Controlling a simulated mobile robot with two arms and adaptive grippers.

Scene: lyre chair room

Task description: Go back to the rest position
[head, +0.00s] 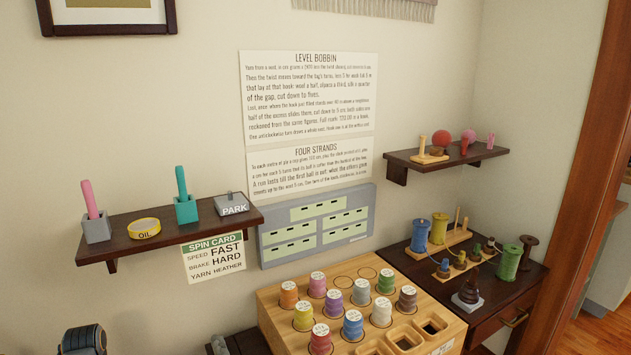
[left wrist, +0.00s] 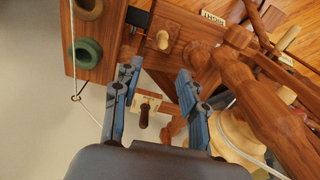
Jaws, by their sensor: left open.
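My left gripper (left wrist: 160,72) shows in the left wrist view with its two blue-grey fingers spread apart and nothing held between them. The left gripper cannot be made out in the head view. My right gripper is in neither view.
In the head view, a wooden rack (head: 280,327) holds several coloured bobbins. A dark side table (head: 487,292) with spools stands at right. White cord (left wrist: 87,112) runs near the left finger.

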